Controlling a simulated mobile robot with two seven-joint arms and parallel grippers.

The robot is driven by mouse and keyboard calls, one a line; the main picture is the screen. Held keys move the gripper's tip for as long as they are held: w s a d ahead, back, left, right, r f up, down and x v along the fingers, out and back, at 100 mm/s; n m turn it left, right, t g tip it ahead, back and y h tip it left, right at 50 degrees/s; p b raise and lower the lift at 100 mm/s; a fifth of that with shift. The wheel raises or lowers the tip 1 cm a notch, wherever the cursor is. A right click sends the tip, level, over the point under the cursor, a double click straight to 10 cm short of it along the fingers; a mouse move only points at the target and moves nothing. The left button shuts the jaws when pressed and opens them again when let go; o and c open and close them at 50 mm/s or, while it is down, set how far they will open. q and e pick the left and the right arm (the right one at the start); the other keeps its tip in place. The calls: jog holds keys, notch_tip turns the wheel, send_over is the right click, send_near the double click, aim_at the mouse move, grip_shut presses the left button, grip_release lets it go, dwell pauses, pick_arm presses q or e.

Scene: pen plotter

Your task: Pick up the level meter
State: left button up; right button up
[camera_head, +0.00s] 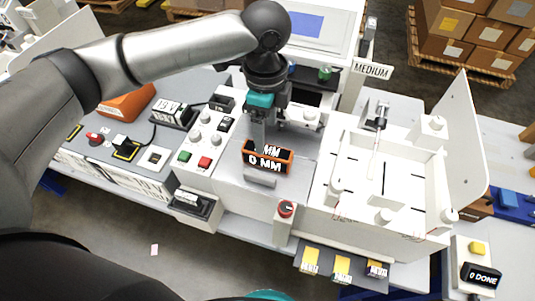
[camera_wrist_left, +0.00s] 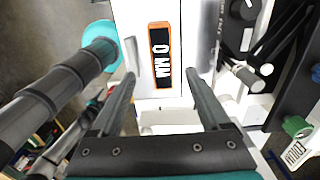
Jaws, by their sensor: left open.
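The level meter (camera_head: 267,157) is a small orange-framed block with a black face reading "0 MM". It sits on the light grey machine top in the middle of the head view. In the left wrist view the level meter (camera_wrist_left: 161,56) lies between and beyond the fingertips, its long side running along the fingers. My left gripper (camera_head: 264,138) points down just behind and above it, partly overlapping it. In the left wrist view the left gripper (camera_wrist_left: 160,68) is open, with nothing between its fingers. Whether the fingers touch the meter cannot be told. My right gripper is not in view.
A control panel with green and red buttons (camera_head: 205,162) lies left of the meter.

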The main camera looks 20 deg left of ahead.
aim_at(267, 150)
pick_arm(q)
jog(key=shift+f, duration=1.7)
notch_tip(267, 150, down, 4)
jog(key=shift+w+f, duration=0.1)
jog(key=shift+f, duration=0.15)
jog(key=shift+c, duration=1.4)
grip_shut()
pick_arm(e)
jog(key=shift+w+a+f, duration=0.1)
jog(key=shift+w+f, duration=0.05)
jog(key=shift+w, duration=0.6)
